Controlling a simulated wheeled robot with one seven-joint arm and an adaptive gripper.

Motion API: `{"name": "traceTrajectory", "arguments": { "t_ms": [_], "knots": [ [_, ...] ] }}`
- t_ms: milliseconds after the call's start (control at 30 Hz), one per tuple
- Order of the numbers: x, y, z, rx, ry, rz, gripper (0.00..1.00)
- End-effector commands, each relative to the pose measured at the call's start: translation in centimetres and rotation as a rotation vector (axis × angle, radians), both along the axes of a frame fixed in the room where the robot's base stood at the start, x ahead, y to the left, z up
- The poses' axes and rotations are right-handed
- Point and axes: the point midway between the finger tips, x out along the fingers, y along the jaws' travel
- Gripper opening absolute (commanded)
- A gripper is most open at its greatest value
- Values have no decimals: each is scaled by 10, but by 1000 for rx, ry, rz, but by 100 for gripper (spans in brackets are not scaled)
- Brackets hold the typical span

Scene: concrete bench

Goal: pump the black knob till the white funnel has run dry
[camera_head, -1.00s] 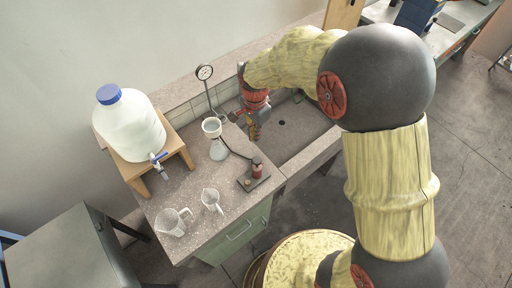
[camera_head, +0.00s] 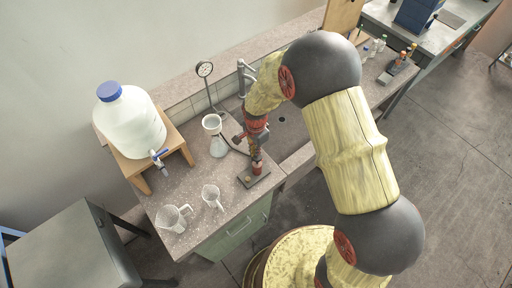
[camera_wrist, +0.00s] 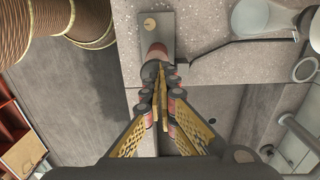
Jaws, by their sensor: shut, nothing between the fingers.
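The pump stands on a small dark base plate (camera_head: 254,177) at the bench's front edge, with a red body. Its black knob (camera_wrist: 151,71) shows in the wrist view, with the red body (camera_wrist: 154,52) behind it. My gripper (camera_head: 256,154) is shut and empty, pointing down just over the knob. In the wrist view my closed fingertips (camera_wrist: 162,71) overlap the knob's right side; whether they touch it I cannot tell. The white funnel (camera_head: 212,121) sits upright on a clear flask (camera_head: 218,147) left of my gripper. Its liquid level is too small to make out.
A gauge (camera_head: 205,70) on a stand is behind the funnel. A tap (camera_head: 242,72) stands behind the sink (camera_head: 290,130). Two clear jugs (camera_head: 173,218) (camera_head: 211,196) are at the front left. A large white carboy (camera_head: 130,125) stands on a wooden stand.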

Motion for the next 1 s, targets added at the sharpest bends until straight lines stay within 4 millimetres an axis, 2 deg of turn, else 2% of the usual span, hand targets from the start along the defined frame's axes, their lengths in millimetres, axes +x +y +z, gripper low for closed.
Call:
{"name": "traceTrajectory", "arguments": {
  "t_ms": [367, 700, 1000],
  "knots": [
    [0, 0, -3, 0, 0, 0, 0],
    [0, 0, -43, 0, 0, 0, 0],
    [0, 0, -42, -1, 1, 0, 0]
  ]
}}
